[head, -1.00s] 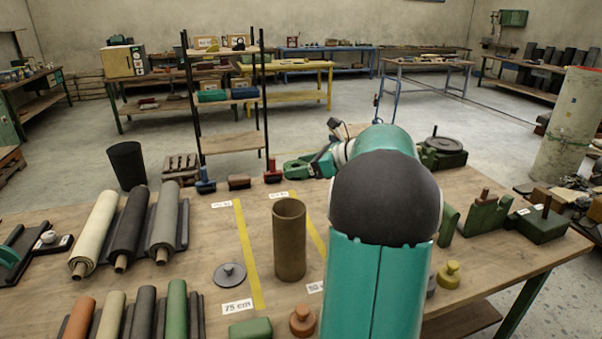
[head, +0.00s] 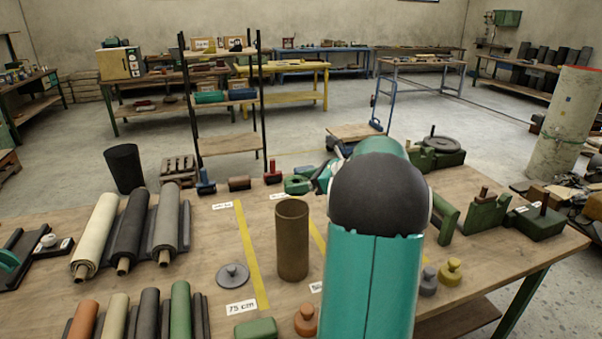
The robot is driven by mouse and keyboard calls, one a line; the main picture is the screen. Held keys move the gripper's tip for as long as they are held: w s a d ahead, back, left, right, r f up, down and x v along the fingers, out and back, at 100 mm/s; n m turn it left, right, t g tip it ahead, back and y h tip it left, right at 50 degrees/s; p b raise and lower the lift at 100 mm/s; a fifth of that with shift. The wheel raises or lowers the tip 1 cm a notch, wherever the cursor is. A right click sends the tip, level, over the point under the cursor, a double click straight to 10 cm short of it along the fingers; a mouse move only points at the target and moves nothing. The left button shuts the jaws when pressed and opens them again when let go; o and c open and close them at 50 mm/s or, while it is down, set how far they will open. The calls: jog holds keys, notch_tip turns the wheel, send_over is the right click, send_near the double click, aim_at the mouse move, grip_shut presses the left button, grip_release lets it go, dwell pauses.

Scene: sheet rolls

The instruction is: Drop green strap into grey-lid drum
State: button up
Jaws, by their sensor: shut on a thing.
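A brown open-topped drum (head: 292,240) stands upright on the bench in front of my arm. A flat grey lid (head: 232,275) with a knob lies to its left, off the drum. My gripper (head: 313,184) shows small, just left of my arm's dark joint, above and beyond the drum's rim in the picture. It is shut on a green piece (head: 297,185), seemingly the green strap. My arm partly hides the gripper, and the fingertips are too small to make out clearly. The inside bottom of the drum is hidden.
Sheet rolls (head: 130,230) lie on the left of the bench (head: 200,240). A red-handled tool (head: 272,174) stands at the far edge. Green blocks (head: 485,215) are on the right. An orange knobbed piece (head: 306,320) and a green block (head: 254,329) lie near the front.

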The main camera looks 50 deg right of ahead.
jog(key=shift+f, duration=0.2)
jog(key=o, duration=1.1)
jog(key=shift+a, duration=0.1)
jog(key=v, duration=1.4)
